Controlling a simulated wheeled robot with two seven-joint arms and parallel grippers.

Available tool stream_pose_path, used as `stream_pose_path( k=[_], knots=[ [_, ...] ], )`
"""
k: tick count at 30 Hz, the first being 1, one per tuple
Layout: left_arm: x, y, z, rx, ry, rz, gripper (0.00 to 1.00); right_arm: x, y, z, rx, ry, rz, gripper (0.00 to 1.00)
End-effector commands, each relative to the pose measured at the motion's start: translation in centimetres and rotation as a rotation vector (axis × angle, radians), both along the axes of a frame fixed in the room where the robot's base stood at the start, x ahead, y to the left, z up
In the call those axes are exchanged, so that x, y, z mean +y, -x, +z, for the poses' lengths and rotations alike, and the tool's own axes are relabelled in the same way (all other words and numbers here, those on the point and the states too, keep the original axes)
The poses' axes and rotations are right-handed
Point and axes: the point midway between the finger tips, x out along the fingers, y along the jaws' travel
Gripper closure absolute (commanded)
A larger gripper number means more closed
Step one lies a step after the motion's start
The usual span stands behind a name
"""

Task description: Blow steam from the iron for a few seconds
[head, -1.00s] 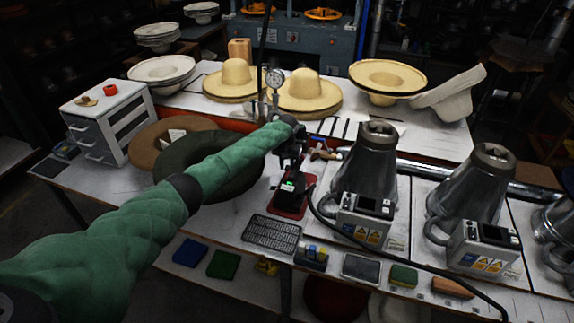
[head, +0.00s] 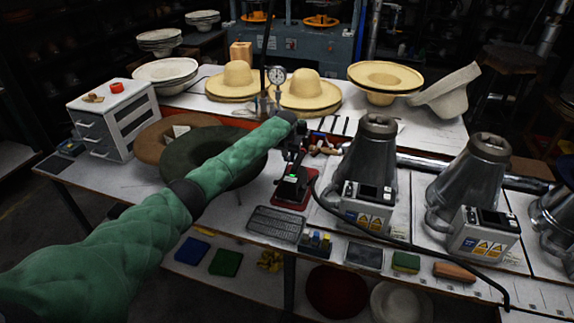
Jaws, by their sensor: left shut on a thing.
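The iron (head: 290,184) is a dark, upright shape with a small green light, standing over a red rest (head: 292,204) near the middle of the bench in the head view. I cannot tell whether it touches the rest. My left arm, in a green padded sleeve, reaches in from the left. My left gripper (head: 298,146) is at the top of the iron and shut on it; its fingers are dark and hard to make out. No steam shows. My right gripper is out of view.
A black hose (head: 395,242) runs along the bench front to the right. Metal cones (head: 370,160) with control boxes stand right of the iron. A dark green hat (head: 172,165) lies left. A ridged grey plate (head: 275,224) lies in front. Straw hats (head: 308,92) sit behind.

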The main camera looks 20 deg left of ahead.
Motion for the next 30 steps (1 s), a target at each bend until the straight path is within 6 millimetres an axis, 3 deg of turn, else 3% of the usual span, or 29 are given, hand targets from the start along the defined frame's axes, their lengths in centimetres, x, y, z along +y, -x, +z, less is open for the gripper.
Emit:
stream_pose_path(
  k=[16, 17, 18, 30],
  knots=[
    [-0.07, -0.23, 0.98, -0.062, 0.003, 0.000, 1.00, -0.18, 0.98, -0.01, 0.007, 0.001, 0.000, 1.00],
    [-0.07, -0.22, 0.97, -0.062, 0.003, 0.000, 0.76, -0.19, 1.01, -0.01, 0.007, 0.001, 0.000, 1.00],
    [-0.07, -0.22, 0.97, -0.061, 0.003, 0.000, 0.72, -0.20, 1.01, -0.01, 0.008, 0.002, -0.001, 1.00],
    [-0.04, 0.02, 1.41, -0.061, 0.003, -0.001, 0.72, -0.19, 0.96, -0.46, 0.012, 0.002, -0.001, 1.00]
  ],
)
